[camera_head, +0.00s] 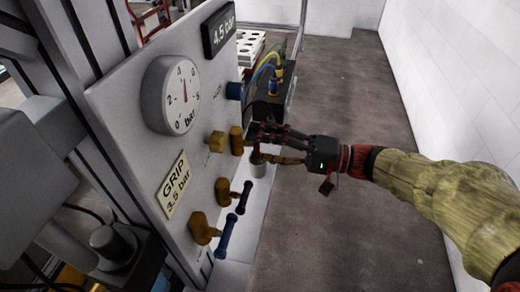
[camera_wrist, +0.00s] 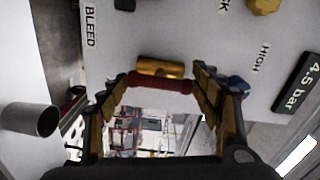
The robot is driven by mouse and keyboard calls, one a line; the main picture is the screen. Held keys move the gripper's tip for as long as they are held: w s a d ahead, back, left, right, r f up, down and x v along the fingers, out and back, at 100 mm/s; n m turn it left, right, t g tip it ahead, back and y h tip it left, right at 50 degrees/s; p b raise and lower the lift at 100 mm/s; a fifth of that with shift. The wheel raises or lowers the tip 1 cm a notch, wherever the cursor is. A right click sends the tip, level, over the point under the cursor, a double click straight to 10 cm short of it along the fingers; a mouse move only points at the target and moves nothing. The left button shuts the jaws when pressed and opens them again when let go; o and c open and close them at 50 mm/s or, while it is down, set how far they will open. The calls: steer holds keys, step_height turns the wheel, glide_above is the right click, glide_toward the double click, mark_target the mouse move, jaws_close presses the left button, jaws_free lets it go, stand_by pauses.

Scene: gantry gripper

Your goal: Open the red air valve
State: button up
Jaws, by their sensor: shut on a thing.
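The red air valve's handle (camera_wrist: 160,83) is a red bar lying across the wrist view, in front of its brass body (camera_wrist: 160,67). The brass body also shows on the panel in the head view (camera_head: 236,140). My gripper (camera_head: 256,143) is at this valve, in front of the panel. In the wrist view my gripper (camera_wrist: 162,84) has one finger at each end of the red bar and is shut on it. In the head view the fingers cover most of the handle.
The white panel (camera_head: 130,110) carries a round gauge (camera_head: 178,97), a 4.5 bar display (camera_head: 219,29) and a GRIP 3.5 bar label (camera_head: 173,185). Below my gripper are black (camera_head: 243,197) and blue (camera_head: 226,237) valve handles. A grey cylinder (camera_wrist: 30,119) is close by. Floor at right is clear.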

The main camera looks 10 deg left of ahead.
steer(key=shift+f, duration=0.1)
stand_by(0.3)
steer(key=o, duration=0.8)
steer(key=shift+d, duration=0.1)
steer(key=d, duration=0.8)
steer(key=s+d, duration=0.1)
steer(key=d, duration=0.2)
steer(key=shift+d, duration=0.4)
